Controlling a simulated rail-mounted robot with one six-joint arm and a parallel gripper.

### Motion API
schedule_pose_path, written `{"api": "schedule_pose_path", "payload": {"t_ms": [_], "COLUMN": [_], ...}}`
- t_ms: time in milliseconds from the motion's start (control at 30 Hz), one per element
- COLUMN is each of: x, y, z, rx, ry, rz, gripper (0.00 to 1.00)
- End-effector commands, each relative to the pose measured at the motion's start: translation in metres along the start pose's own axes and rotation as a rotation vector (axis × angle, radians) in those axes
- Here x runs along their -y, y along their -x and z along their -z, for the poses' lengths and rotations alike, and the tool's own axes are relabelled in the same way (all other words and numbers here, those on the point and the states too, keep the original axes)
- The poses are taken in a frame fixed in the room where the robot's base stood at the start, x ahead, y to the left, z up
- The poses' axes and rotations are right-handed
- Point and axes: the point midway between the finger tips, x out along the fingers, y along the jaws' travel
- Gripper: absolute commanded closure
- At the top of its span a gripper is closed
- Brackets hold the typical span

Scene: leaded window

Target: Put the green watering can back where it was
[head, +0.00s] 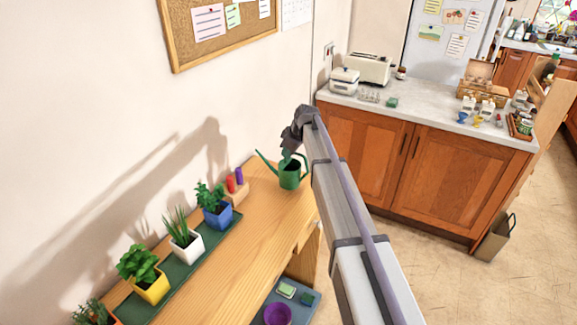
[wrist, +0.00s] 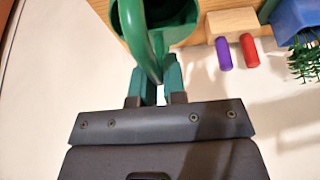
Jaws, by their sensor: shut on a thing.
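The green watering can (head: 289,179) is at the far right end of the wooden table (head: 235,265), upright, with its spout pointing left. My gripper (head: 290,156) is above it and shut on its handle. In the wrist view, the green fingers (wrist: 156,78) sit on both sides of the curved handle of the can (wrist: 181,28). I cannot tell whether the can's base touches the table. The can's underside is hidden.
Left of the can, a wooden block (head: 231,195) holds a red and a purple piece. A green tray (head: 203,245) carries several potted plants, the blue pot (head: 217,218) nearest the block. The counter (head: 432,112) stands behind to the right. Bare wood lies along the table's front.

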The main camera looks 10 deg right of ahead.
Motion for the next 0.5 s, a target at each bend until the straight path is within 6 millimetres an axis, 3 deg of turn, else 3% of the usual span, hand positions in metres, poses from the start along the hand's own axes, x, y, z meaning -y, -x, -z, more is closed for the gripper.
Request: {"api": "schedule_pose_path", "payload": {"t_ms": [33, 100, 500], "x": [0.0, 0.0, 0.0], "y": [-0.018, -0.029, -0.03], "z": [-0.007, -0.012, -0.013], "rx": [0.0, 0.0, 0.0], "ry": [0.0, 0.0, 0.0], "rz": [0.0, 0.0, 0.0], "gripper": [1.0, 1.0, 1.0]}}
